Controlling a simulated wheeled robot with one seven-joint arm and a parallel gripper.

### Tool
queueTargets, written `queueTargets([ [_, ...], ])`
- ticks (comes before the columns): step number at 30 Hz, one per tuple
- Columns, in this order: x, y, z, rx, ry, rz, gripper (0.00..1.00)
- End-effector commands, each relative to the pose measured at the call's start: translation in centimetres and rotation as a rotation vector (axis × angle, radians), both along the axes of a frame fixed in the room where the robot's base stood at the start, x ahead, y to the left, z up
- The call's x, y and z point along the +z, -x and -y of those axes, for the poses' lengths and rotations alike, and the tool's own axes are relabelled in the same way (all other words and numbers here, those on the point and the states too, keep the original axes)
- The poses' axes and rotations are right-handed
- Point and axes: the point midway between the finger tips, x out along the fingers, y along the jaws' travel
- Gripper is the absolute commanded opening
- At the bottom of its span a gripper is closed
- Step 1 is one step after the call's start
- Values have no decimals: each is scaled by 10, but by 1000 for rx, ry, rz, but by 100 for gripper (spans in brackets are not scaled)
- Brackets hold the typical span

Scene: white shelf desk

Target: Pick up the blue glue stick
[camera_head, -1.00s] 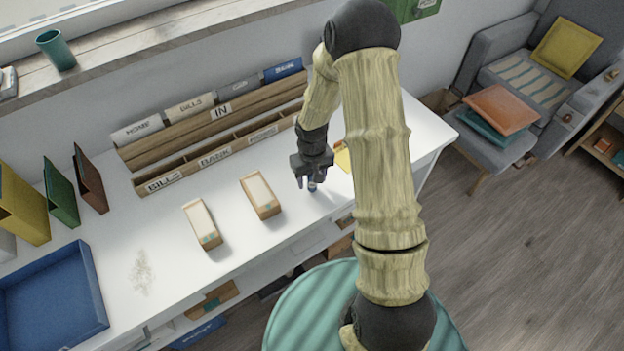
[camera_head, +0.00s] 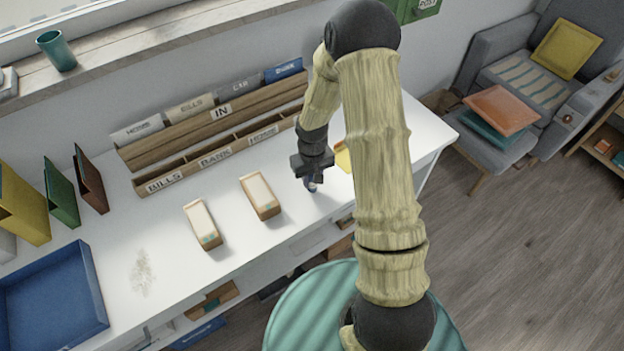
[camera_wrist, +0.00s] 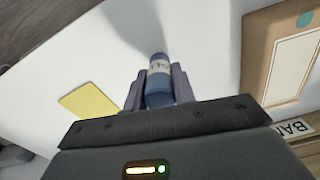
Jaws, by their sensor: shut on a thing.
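The blue glue stick (camera_wrist: 158,82) has a pale label band and shows between my gripper's two fingers in the wrist view. In the head view, the glue stick (camera_head: 311,186) is a small blue shape at the white desk, just below my gripper (camera_head: 312,176). My gripper is shut on the glue stick, with a finger on each side of it in the wrist view (camera_wrist: 160,86). The fingers hide part of its sides. I cannot tell whether its base touches the desk.
Two boxes, one near (camera_head: 260,195) and one farther left (camera_head: 202,225), stand on the white desk (camera_head: 235,245). A yellow note (camera_wrist: 89,102) lies beside the gripper. A wooden sorter (camera_head: 215,155) lines the back. A blue tray (camera_head: 95,290) is at the left.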

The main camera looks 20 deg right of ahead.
Motion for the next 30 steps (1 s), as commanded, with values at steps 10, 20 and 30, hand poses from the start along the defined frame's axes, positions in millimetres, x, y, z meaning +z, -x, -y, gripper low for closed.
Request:
queueTargets([
  [10,34,-1,1,-1,0,5,3],
  [20,92,-1,0,-1,0,4,3],
  [30,100,0,0,0,0,0,3],
])
